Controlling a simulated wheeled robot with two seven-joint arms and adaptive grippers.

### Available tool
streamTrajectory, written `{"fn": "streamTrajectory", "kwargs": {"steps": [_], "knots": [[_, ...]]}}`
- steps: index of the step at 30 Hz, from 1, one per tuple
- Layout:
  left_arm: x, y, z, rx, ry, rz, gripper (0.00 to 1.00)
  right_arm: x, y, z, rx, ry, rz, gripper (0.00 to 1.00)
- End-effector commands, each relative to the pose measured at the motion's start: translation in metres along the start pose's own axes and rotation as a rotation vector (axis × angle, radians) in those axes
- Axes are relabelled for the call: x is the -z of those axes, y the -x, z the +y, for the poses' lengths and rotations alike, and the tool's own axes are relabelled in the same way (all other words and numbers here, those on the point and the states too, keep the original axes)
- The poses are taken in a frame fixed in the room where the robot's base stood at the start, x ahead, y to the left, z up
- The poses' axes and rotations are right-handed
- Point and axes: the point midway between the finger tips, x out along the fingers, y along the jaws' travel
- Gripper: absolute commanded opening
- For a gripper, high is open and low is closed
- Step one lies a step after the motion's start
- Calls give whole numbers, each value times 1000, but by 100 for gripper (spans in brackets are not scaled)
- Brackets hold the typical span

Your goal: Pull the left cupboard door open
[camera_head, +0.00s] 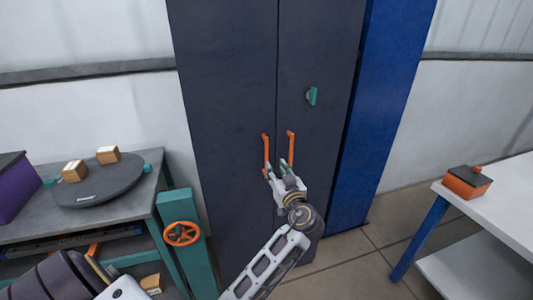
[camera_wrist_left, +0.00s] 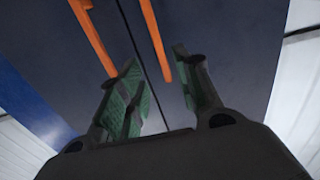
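The dark cupboard's left door (camera_head: 225,90) and right door (camera_head: 318,60) are shut, meeting at a vertical seam. The left door has an orange bar handle (camera_head: 266,150), and the right door has another orange handle (camera_head: 290,147). My left gripper (camera_head: 279,171) is open at the lower ends of the handles. In the left wrist view, which looks turned over, the left door's handle (camera_wrist_left: 158,42) reaches down between the green-padded fingers, nearer the right-hand finger. The right door's handle (camera_wrist_left: 94,38) ends by the other finger. Contact cannot be told. My right gripper is out of view.
A teal knob (camera_head: 312,96) sits on the right door. A blue panel (camera_head: 385,90) stands right of the cupboard. A white table (camera_head: 500,205) with an orange box (camera_head: 467,182) stands right.

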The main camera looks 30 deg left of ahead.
Motion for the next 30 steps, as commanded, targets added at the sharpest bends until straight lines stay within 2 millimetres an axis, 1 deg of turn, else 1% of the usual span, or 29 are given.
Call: {"fn": "streamTrajectory", "kwargs": {"steps": [1,11,21,25,30], "knots": [[2,-7,0,1,-1,2,34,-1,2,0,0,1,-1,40],[2,-50,0,0,-1,2,34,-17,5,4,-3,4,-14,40],[1,-94,0,-1,-1,1,34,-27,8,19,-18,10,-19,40],[1,-106,0,0,-1,1,34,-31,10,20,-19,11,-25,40],[0,-113,0,-1,1,0,34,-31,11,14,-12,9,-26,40]]}}
